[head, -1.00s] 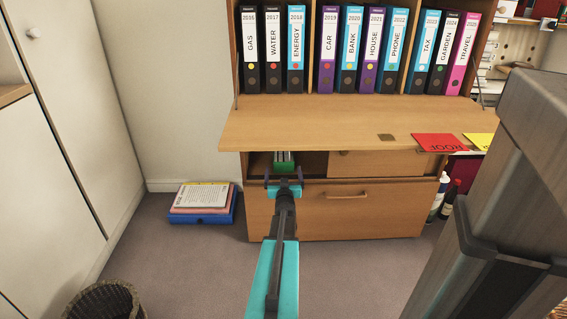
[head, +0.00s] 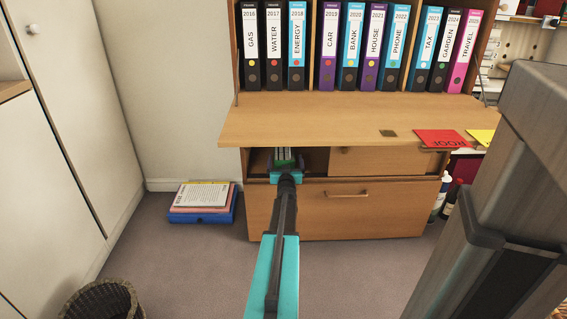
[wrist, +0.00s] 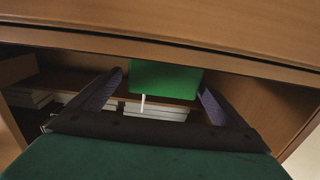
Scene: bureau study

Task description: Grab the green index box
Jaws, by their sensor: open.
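The green index box (head: 284,163) stands inside the open compartment under the desk board, partly hidden by my gripper in the head view. In the wrist view the green index box (wrist: 165,80) shows as a plain green face, with a small white strip at its lower edge. My gripper (head: 286,166) is open at the mouth of the compartment. In the wrist view its two dark fingers (wrist: 160,95) stand to the left and right of the box, apart from it as far as I can see. The box's far side is hidden.
The fold-down desk board (head: 330,122) overhangs the compartment closely. A sliding door (head: 385,161) covers the compartment's right part, and a drawer (head: 350,212) lies below. White stacked papers (wrist: 155,112) lie inside. A blue box file (head: 203,218) and a wicker basket (head: 102,302) stand on the floor.

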